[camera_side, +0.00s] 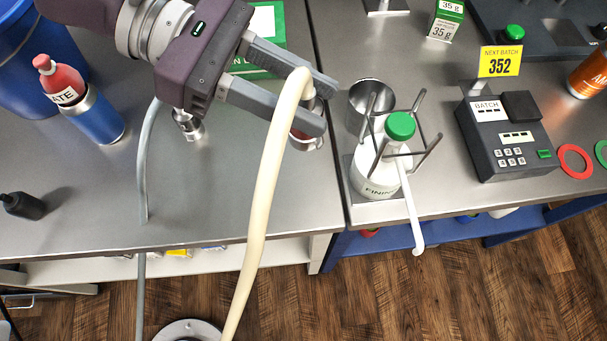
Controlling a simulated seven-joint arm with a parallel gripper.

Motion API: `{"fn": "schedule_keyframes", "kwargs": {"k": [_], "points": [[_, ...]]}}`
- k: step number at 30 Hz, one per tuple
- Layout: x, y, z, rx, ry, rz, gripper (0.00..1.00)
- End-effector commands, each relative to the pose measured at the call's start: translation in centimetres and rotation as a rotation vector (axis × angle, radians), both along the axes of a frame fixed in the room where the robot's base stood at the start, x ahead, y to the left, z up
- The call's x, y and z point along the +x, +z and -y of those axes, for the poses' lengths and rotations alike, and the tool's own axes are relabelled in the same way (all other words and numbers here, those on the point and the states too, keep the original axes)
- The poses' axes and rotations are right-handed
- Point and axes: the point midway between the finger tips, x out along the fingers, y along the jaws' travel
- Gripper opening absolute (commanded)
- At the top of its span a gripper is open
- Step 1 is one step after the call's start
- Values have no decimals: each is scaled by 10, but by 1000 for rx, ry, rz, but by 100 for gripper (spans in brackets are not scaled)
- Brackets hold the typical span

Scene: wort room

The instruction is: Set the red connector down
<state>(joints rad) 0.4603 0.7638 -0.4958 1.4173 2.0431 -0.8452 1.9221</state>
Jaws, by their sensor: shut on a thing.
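My gripper (322,107) reaches in from the top left over the steel bench, its two grey fingers pointing right. It is shut on the red connector (305,145), which is mostly hidden behind the nearer finger. Only part of its red and silvery lower end shows, below that finger. A thick cream hose (262,185) bends over at the fingers and hangs down past the bench's front edge. The join between hose and connector is hidden. I cannot tell how far the connector is above the bench.
Right of my gripper, a white green-capped bottle (378,178) stands in a pronged metal holder beside a steel cup (364,104). A keypad device (508,150) sits farther right. Left are a red-and-blue bottle (92,115) and thin grey hose (142,170). The front left bench (90,165) is mostly clear.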

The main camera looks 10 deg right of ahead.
Motion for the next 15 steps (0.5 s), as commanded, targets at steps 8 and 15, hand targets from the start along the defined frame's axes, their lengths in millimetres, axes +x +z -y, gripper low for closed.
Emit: {"fn": "schedule_keyframes", "kwargs": {"k": [8,15], "points": [[0,-55,0,2,2,-5,0],[0,-102,0,1,2,-1,0]]}}
